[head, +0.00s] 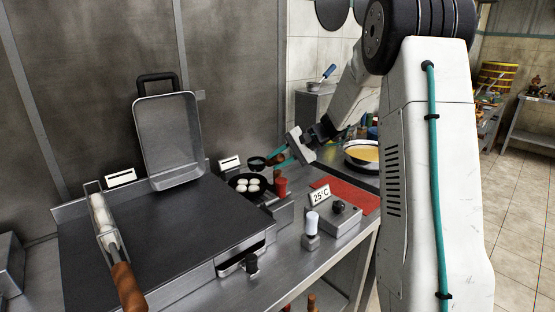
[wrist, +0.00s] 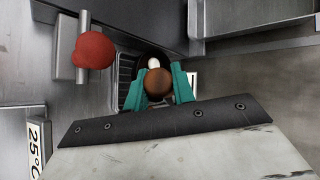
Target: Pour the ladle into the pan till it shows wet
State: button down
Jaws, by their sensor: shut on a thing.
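My gripper (head: 278,159) has teal fingers and is shut on the brown wooden handle of the ladle (head: 257,162). The handle's round end (wrist: 157,83) shows between the fingers in the wrist view. The ladle's small dark bowl hangs above the far side of the pan and looks roughly level; its contents are not clear. The small black pan (head: 236,189) holds several white dumplings (head: 249,185). In the wrist view one white dumpling (wrist: 153,62) shows just beyond the handle; most of the pan is hidden there. No stream of liquid shows, and I cannot tell whether the pan is wet.
A red-topped part (head: 281,187) stands close to the pan's right. A 25°C sign (head: 320,195) and a box with a black knob (head: 338,206) are nearer. A bowl of yellow liquid (head: 362,152) stands behind on the right. A wide dark griddle (head: 150,235) fills the left.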

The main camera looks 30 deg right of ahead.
jog(key=a+f+n+h, duration=0.1)
jog(key=h, duration=0.1)
jog(key=a+f+h, duration=0.1)
jog(key=a+h, duration=0.1)
jog(key=h, duration=0.1)
jog(key=a+f+n+h, duration=0.1)
jog(key=a+h, duration=0.1)
jog(key=h, duration=0.1)
jog(key=shift+s+n, duration=0.2)
jog(key=shift+n, duration=0.1)
dwell(0.6)
jog(key=shift+a+f+n+h, duration=0.35)
jog(key=shift+a+h, duration=0.1)
jog(key=shift+h, duration=0.35)
dwell(0.4)
jog(key=shift+a+f+h, duration=0.35)
jog(key=shift+f+h, duration=0.05)
jog(key=shift+h, duration=0.3)
dwell(0.6)
